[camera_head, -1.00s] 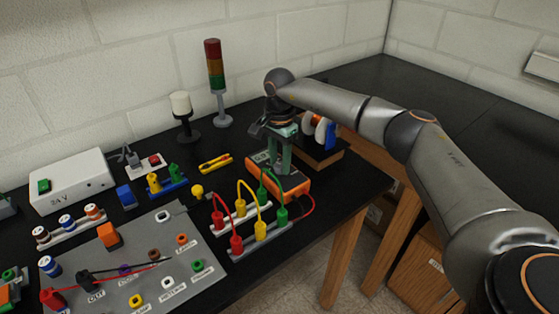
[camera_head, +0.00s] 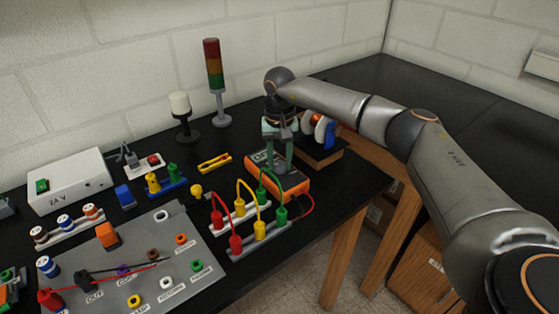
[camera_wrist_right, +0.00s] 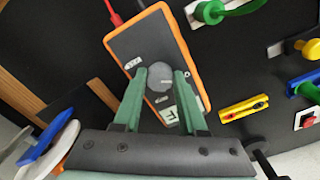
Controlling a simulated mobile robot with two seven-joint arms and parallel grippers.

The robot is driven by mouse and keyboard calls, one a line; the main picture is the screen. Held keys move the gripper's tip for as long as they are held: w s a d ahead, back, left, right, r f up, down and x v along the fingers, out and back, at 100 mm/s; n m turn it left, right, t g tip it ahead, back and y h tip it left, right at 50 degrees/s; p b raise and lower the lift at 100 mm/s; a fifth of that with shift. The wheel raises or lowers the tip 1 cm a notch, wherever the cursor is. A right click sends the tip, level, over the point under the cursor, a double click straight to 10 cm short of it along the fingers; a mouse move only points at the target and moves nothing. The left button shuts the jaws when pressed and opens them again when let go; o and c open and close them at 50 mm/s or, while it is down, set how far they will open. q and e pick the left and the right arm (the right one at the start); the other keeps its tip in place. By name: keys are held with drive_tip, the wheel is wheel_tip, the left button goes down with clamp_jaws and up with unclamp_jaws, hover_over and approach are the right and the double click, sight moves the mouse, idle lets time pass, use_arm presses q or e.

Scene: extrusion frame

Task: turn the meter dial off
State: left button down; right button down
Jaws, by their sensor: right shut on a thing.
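The meter is a dark box with an orange rim (camera_head: 296,188) on the black table. It also shows in the right wrist view (camera_wrist_right: 125,42). Its round grey dial (camera_wrist_right: 160,77) sits between the fingertips of my right gripper (camera_wrist_right: 160,75), which is shut on it. Small white labels lie around the dial, too small to read surely. In the head view my right gripper (camera_head: 280,166) points down onto the meter and hides the dial. My left gripper is not in view.
Red, yellow and green plugged leads (camera_head: 250,215) stand close in front of the meter. Cable spools (camera_head: 320,130) stand behind it to the right. A yellow fuse-like part (camera_head: 214,162) and a signal tower (camera_head: 213,80) are to the left. The table edge is near on the right.

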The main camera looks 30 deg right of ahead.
sight(280, 165)
drive_tip(key=shift+n, duration=0.5)
drive_tip(key=shift+c, duration=2.3)
unclamp_jaws()
wheel_tip(280, 165, up, 13)
drive_tip(key=shift+f+b, duration=0.2)
drive_tip(key=shift+b, duration=0.25)
drive_tip(key=shift+s+f, duration=0.1)
